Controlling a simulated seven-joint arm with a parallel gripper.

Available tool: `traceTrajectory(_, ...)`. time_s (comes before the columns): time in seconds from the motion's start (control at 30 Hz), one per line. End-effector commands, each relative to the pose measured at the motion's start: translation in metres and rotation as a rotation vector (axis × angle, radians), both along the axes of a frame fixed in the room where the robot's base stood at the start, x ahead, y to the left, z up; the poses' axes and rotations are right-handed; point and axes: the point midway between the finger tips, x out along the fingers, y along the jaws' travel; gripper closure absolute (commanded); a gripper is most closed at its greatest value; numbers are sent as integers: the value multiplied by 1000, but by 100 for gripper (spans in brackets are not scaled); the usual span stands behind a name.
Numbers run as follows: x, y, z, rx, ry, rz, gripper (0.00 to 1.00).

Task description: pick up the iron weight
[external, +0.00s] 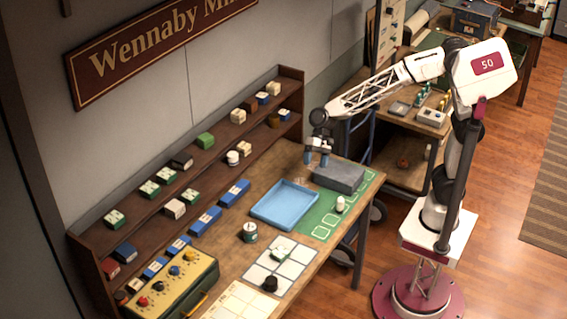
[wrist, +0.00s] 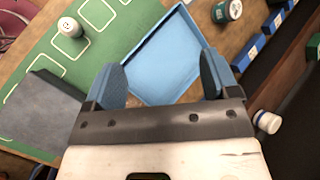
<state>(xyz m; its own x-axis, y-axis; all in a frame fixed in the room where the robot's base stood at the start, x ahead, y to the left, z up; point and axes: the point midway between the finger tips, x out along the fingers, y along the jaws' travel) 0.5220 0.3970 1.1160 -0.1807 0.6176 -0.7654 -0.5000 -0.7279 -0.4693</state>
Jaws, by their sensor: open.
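A small black knobbed object (external: 270,284), which looks like the iron weight, stands on the white grid sheet (external: 256,271) near the front of the table. It does not show in the wrist view. My gripper (external: 317,158) is open and empty above the back of the table, near the blue tray (external: 258,209) and the grey block (external: 340,177), well away from the black object. In the wrist view my open fingers (wrist: 160,80) frame part of the empty blue tray (wrist: 160,62), with the grey block (wrist: 38,112) to the left.
A white jar (external: 340,204) stands on the green mat (external: 318,223). A yellow knobbed panel (external: 178,285) and loaded shelves (external: 190,190) border the table.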

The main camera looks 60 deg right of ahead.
Motion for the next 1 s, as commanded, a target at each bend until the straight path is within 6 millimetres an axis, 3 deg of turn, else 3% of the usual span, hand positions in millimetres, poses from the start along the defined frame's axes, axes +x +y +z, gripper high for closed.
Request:
traceTrajectory(0.1,6,45,-12,32,72,-23,19)
traceTrajectory(0.47,6,177,-55,111,301,-108,19)
traceTrajectory(0.73,-9,275,-96,146,479,-172,19)
traceTrajectory(1.0,-38,368,-145,162,656,-240,19)
